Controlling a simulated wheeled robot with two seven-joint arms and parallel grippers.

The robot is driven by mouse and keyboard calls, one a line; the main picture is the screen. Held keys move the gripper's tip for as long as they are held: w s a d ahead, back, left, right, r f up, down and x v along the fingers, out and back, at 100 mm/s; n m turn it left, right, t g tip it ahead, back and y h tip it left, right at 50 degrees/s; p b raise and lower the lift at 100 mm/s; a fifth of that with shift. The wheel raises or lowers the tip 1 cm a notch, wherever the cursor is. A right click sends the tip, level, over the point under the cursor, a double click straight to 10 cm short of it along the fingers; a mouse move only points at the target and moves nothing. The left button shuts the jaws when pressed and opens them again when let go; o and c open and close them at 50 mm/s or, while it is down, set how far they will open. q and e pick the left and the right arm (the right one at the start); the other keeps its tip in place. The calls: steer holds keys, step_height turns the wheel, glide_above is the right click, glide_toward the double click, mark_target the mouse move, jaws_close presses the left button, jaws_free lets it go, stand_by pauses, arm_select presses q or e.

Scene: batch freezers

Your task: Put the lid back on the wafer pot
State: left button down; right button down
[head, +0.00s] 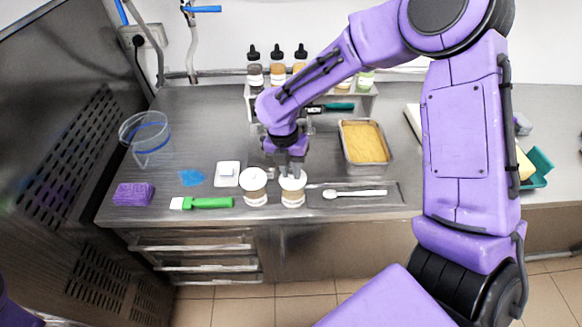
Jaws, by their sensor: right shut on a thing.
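Two small pots with tan bands and white tops stand side by side near the counter's front edge: a left pot (254,190) and a right pot (293,196). No readable label tells which one is the wafer pot. My right gripper (291,174) reaches down from above onto the right pot and is shut on its white lid (292,181). The lid appears to be at the pot's mouth; whether it is fully seated I cannot tell. The fingers partly hide the lid. My left gripper is not in view.
A spoon (355,194) lies on a tray to the right, below a metal pan of yellow food (364,146). To the left are a green-handled spatula (202,203), purple sponge (134,194), blue cloth (192,178) and clear jug (149,139). Bottles (278,73) stand on a rack behind.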

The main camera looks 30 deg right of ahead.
steer(key=shift+s+f+p, duration=0.15)
steer(key=shift+p, duration=0.15)
stand_by(0.5)
steer(key=c, duration=0.9)
jaws_free()
steer(key=o, duration=0.5)
steer(key=shift+r, duration=3.55)
